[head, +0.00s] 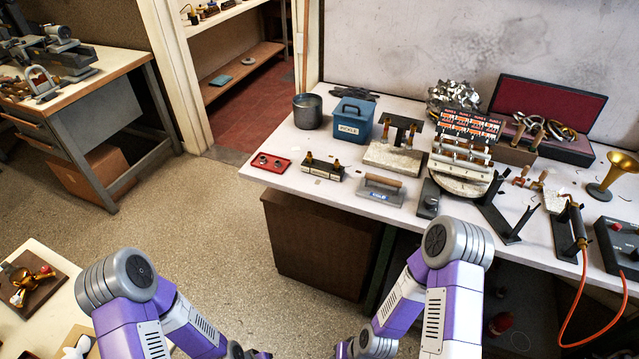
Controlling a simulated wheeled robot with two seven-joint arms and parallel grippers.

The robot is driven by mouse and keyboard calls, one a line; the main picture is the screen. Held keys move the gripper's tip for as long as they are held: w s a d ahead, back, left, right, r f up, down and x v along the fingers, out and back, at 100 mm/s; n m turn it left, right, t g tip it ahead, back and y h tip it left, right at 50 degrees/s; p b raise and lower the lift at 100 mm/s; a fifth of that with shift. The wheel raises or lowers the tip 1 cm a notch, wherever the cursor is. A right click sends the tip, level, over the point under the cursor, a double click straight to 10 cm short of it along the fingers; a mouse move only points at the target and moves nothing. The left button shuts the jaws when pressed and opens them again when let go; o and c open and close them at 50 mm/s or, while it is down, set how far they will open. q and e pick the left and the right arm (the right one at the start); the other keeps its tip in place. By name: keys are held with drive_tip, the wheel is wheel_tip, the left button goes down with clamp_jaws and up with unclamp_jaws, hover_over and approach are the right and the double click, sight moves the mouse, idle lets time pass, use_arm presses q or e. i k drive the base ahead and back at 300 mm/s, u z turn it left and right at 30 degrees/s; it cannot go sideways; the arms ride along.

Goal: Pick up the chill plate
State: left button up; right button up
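The chill plate (367,193) is most likely the flat grey metal plate with a wooden bar handle and a small blue label; the label is too small to read surely. It lies near the front edge of the long white workbench (336,206), right of centre in the head view. Nothing covers it. Both my purple arms are folded low at the bottom of the view, in front of the bench and well away from the plate. Their lower ends run to the bottom edge, and I cannot make out the fingers of either gripper.
Left of the plate are a black block with brass fittings (323,169) and a red tray (268,163). A dark block with a knob (428,198) stands close on its right. Behind it is a pale slab (393,158) with a dark stand. A blue box (353,120) stands farther back.

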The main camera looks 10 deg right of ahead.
sight(373, 186)
drive_tip(key=u, duration=0.2)
drive_tip(key=i, duration=0.8)
drive_tip(key=z, duration=1.7)
